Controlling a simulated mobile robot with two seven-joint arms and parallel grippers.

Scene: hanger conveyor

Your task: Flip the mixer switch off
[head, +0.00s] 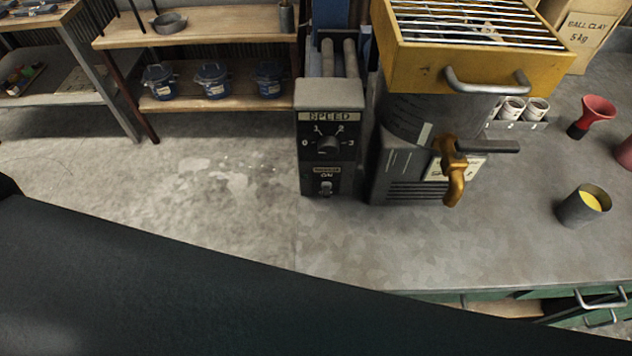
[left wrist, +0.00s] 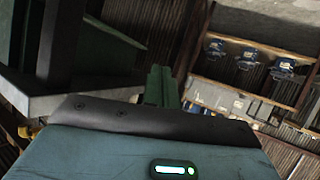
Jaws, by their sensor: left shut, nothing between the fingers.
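The mixer's black control box (head: 308,170) stands upright near the centre of the head view, at the counter's left end. It carries a SPEED dial (head: 327,146) marked 0 to 3. Below the dial, under a label reading ON, is a small light-coloured toggle switch (head: 326,187); its exact tilt is too small to tell. My left gripper (left wrist: 160,82) shows in the left wrist view with its green fingers together and empty. No gripper appears in the head view, and the switch does not show in the wrist view. My right gripper is not in view.
A grey cylinder with a brass tap (head: 454,175) and yellow grated tray (head: 425,72) stands right of the box. A cup (head: 585,207) and red funnel (head: 596,112) sit on the counter (head: 500,240). Shelves with blue pots (head: 213,80) stand behind left.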

